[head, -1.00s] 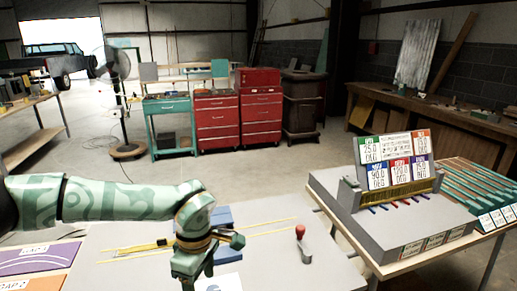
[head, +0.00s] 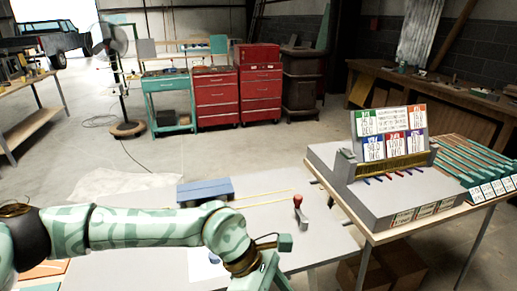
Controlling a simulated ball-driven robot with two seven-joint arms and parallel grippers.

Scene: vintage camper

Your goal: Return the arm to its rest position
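My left arm comes in from the left across the front of the grey work table (head: 285,232) in the head view. My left gripper (head: 262,284) points downward at the bottom edge of the picture. Its fingertips are cut off or hidden, so its opening does not show. My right arm and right gripper are not in view.
A blue box (head: 205,190) and a red-knobbed stamp (head: 299,208) are on the table behind my arm. At right, a second table holds a grey stand with degree signs (head: 388,150) and several green rods (head: 465,160). Open floor lies behind.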

